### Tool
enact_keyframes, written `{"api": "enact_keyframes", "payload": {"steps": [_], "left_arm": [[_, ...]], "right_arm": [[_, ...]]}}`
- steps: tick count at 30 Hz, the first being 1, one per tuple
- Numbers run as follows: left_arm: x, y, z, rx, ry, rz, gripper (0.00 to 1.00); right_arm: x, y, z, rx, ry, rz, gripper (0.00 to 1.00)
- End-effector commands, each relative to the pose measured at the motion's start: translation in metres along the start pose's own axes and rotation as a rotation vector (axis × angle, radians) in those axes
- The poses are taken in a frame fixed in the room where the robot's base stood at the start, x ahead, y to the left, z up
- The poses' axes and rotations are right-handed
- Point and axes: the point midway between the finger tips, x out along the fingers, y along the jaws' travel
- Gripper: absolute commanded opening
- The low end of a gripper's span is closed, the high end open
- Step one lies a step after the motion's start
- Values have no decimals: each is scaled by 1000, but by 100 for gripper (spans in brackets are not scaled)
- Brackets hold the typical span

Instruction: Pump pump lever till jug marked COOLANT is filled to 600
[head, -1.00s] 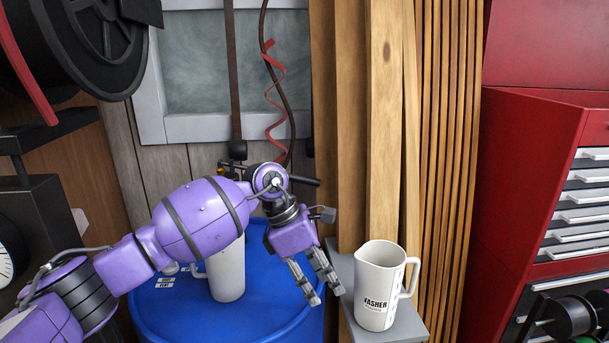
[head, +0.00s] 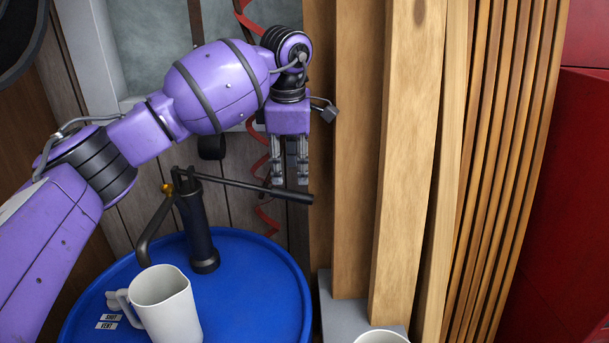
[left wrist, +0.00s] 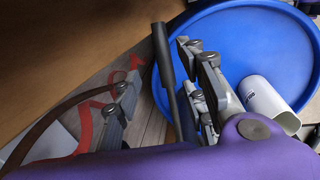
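The black pump on the blue drum (head: 262,285) has a lever (head: 250,188) that slopes slightly down to the right. My left gripper (head: 290,183) points down at the lever's handle end. In the left wrist view its fingers (left wrist: 165,85) are open, with the lever (left wrist: 163,52) in the gap between them; contact cannot be told. A white jug (head: 165,305) stands upright on the drum under the spout (head: 150,232). It also shows in the left wrist view (left wrist: 265,100). Its marking and level are not visible. My right gripper is out of view.
A second white jug (head: 382,338) stands on a grey stand (head: 340,312) to the right, mostly cut off. Wooden boards (head: 405,170) stand just right of my left gripper. Labels (head: 107,322) lie on the drum.

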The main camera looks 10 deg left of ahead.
Motion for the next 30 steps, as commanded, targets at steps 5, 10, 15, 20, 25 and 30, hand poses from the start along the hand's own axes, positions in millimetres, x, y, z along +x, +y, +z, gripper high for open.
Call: {"api": "enact_keyframes", "payload": {"steps": [5,10,15,20,25,30], "left_arm": [[10,-1,0,0,0,-2,39],[37,-1,0,0,0,-3,39],[62,0,0,-2,-1,-1,39],[74,0,1,1,-2,1,39],[78,0,0,1,-2,1,39],[77,0,0,0,-1,1,34]], "right_arm": [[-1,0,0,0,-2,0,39],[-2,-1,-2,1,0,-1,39],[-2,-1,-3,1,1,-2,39],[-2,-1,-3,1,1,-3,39],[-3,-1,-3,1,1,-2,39],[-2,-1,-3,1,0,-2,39]]}}
